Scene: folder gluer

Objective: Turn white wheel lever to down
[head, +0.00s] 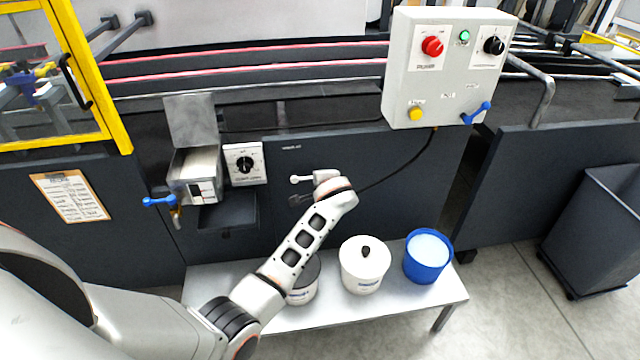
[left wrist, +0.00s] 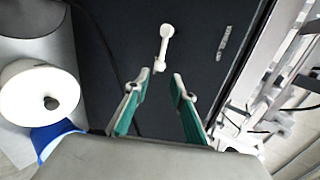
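The white wheel lever (head: 301,179) sits on the dark front panel of the machine and lies roughly sideways in the head view. In the left wrist view the white lever (left wrist: 164,48) stands just beyond the fingertips. My left gripper (left wrist: 162,75) is open, with its two green-padded fingers apart and nothing between them. The lever is in front of the gap, and I cannot tell whether a finger touches it. In the head view my left wrist hides most of the gripper. My right gripper is in neither view.
A bench (head: 395,308) below holds a white lidded pot (head: 364,270), a blue tub (head: 427,258) and a partly hidden pot. A blue lever (head: 160,201) and a dial box (head: 245,163) are to the left. A control box (head: 445,80) hangs above right.

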